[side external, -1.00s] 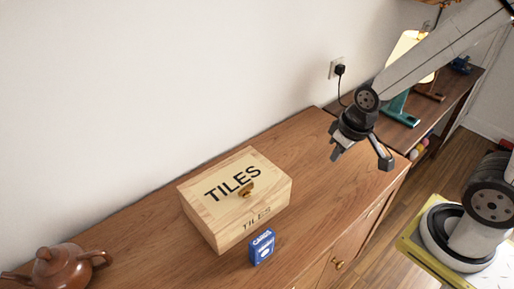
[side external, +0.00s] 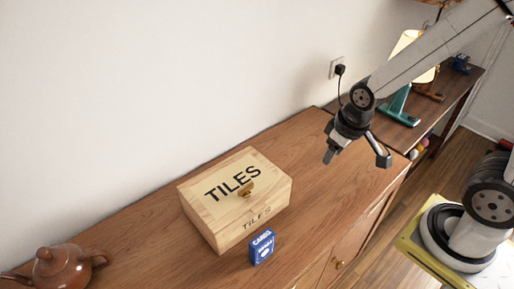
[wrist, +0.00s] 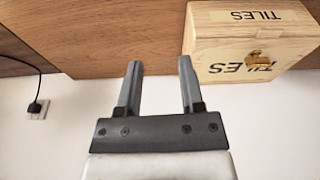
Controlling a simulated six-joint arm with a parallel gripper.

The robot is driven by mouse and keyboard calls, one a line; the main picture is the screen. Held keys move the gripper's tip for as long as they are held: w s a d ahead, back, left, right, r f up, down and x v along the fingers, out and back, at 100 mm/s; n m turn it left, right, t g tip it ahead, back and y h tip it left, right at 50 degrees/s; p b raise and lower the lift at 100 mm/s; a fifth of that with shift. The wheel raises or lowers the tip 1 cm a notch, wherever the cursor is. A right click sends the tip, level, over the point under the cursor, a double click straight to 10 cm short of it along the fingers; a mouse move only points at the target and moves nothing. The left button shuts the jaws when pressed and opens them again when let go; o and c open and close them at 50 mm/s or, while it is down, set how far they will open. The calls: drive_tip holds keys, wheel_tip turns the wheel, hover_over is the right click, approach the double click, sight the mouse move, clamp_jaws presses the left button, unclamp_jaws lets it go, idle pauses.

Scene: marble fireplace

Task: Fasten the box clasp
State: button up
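The pale wooden box (side external: 207,199) marked TILES stands on the wooden cabinet top with its lid down. Its small brass-coloured clasp (side external: 247,189) shows at the lid's front edge, over the large lettering. In the wrist view, the box (wrist: 205,45) is at the upper right and the clasp (wrist: 260,59) sits over the lid. It looks tipped up onto the lid; its catch is too small to make out. My gripper (wrist: 160,65) is open and empty, with its two fingers apart. In the side view it hangs above the cabinet, right of the box and clear of it.
A blue card box (side external: 262,246) stands close in front of the tile box. A brown teapot (side external: 62,268) is at the far left. The white wall (side external: 120,90) runs behind the cabinet (side external: 300,150), whose top is bare right of the box. A lamp (side external: 400,100) stands farther right.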

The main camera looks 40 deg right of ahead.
drive_tip(key=w+a+n+g, duration=0.1)
drive_tip(key=w+a+n, duration=0.6)
drive_tip(key=a+n, duration=0.15)
drive_tip(key=r+n+g, duration=0.1)
drive_tip(key=n+g, duration=0.1)
drive_tip(key=n, duration=0.7)
hover_over(246, 186)
drive_tip(key=shift+a, duration=0.1)
drive_tip(key=shift+f, duration=0.1)
drive_tip(key=shift+f, duration=3.75)
clamp_jaws()
